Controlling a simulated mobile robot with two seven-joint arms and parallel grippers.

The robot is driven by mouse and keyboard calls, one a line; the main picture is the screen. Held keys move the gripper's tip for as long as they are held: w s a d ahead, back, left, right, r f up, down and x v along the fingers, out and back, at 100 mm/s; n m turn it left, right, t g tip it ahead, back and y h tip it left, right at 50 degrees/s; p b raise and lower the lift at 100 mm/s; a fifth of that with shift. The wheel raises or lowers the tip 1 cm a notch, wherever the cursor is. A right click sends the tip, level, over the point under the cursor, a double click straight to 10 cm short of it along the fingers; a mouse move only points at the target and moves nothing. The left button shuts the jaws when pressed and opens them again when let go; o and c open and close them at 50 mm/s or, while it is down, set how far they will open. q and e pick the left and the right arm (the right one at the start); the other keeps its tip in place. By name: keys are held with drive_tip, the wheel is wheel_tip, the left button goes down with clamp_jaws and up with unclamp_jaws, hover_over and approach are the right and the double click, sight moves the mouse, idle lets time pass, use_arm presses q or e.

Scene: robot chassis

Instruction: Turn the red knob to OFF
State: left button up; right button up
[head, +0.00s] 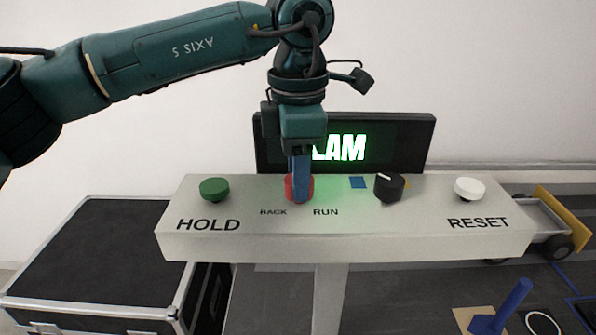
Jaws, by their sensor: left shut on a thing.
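The red knob (291,190) sits on top of the light grey control panel (342,232), between a green button and a black knob. The words BACK and RUN are printed in front of it. My left gripper (301,178) comes straight down from above, with its blue fingers shut on the red knob. The fingers and wrist hide most of the knob's top and the panel behind it, so I cannot tell which way its pointer faces. No OFF label shows. My right gripper is out of view.
The green button (214,189) by HOLD is left, the black knob (389,187) right, and the white button (469,189) by RESET farther right. A partly covered display (400,140) with glowing letters stands behind. A black case (95,250) is at lower left.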

use_arm(q)
drive_tip(key=n+b, duration=0.1)
drive_tip(key=n, duration=0.3)
drive_tip(key=shift+n, duration=0.3)
drive_tip(key=n+b, duration=0.1)
drive_tip(key=n, duration=0.3)
drive_tip(key=shift+n, duration=0.4)
drive_tip(key=o, duration=1)
wheel_tip(320, 180, up, 13)
drive_tip(key=shift+r+p, duration=0.15)
drive_tip(key=shift+p, duration=0.65)
